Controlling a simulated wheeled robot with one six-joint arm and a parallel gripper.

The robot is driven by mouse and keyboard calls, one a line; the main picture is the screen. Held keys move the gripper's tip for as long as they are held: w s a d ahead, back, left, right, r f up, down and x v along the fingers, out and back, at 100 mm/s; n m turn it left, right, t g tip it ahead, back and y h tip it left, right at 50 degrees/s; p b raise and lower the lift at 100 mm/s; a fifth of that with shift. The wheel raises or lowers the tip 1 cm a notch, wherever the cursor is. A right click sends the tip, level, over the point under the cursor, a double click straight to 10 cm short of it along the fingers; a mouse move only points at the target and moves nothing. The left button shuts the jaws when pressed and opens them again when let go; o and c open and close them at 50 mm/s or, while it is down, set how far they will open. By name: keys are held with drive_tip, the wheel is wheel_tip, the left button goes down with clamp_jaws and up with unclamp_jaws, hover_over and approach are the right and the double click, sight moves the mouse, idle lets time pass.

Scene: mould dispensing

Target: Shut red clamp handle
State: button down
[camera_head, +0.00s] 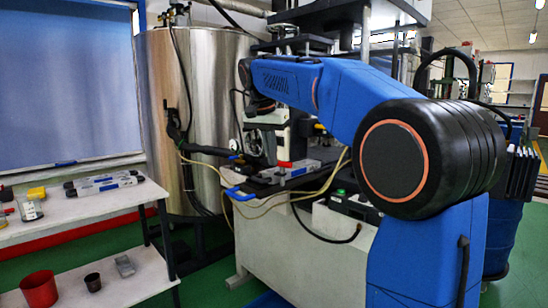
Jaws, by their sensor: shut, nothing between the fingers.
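The red clamp handle (284,164) shows as a small red piece on the grey and black mould (301,170), which lies on the bench in the middle of the view. My blue arm reaches in from the right, and its wrist bends down above the bench. My gripper (262,147) is a small dark shape below the wrist, just left of and above the red handle. It is shut and empty. The fingertips are hard to make out against the dark machine parts, and I cannot tell whether they touch the handle.
A blue handle (240,194) sticks out at the bench's left edge, with loose yellow hoses around it. A large steel tank (205,110) stands behind. A white shelf table (85,210) at left holds another mould (103,184), a red cup (39,289) and a dark cup (93,282).

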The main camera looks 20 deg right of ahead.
drive_tip(key=shift+w+m, duration=0.4)
drive_tip(key=shift+m, duration=0.2)
drive_tip(key=shift+w+d, duration=0.1)
drive_tip(key=shift+w, duration=0.15)
idle(0.5)
